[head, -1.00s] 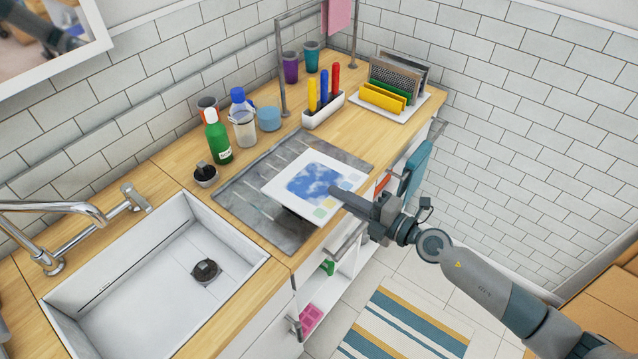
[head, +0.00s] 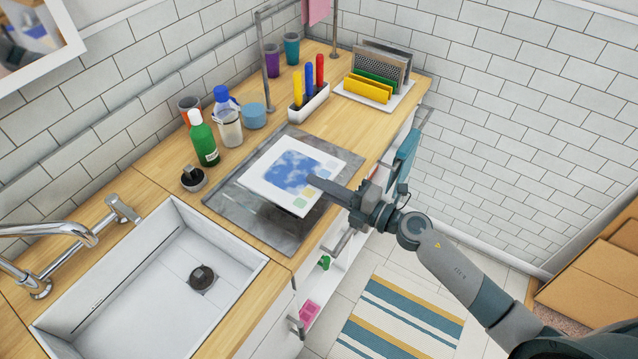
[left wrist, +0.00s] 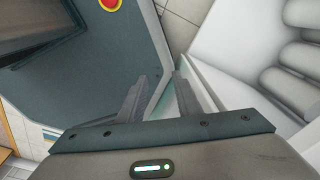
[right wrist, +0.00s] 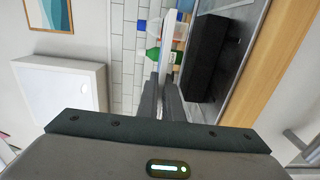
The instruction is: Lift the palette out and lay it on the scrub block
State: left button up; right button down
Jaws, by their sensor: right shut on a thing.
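The palette (head: 258,180) is a flat white square sheet with a blue-and-white cloudy patch and pale colour swatches. My right gripper (head: 316,184) is shut on its near right edge and holds it about level over the grey drainboard. In the right wrist view the palette shows nearly edge-on between the fingers (right wrist: 168,88). A black block, likely the scrub block (right wrist: 204,58), lies on the drainboard there, with a gap seen between it and the palette. The palette hides the block in the head view. My left gripper (left wrist: 160,95) is open and empty, seen only in its own wrist view.
The grey drainboard (head: 225,210) lies beside the white sink (head: 150,290). Bottles, including a green one (head: 203,140), and cups stand behind it. A rack (head: 370,90) with yellow, green and grey upright sheets stands at the far right. A holder (head: 310,105) has coloured handles.

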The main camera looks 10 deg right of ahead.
jog(key=shift+f+b, duration=0.55)
jog(key=shift+f, duration=0.1)
jog(key=shift+f+b, duration=1.05)
jog(key=shift+f, duration=0.3)
jog(key=shift+f+b, duration=0.3)
jog(key=shift+f, duration=0.1)
jog(key=c, duration=1.8)
grip_release()
jog(key=shift+c, duration=0.2)
jog(key=b+v, duration=0.1)
jog(key=v, duration=0.7)
dwell(1.8)
jog(key=shift+r, duration=0.1)
dwell(0.5)
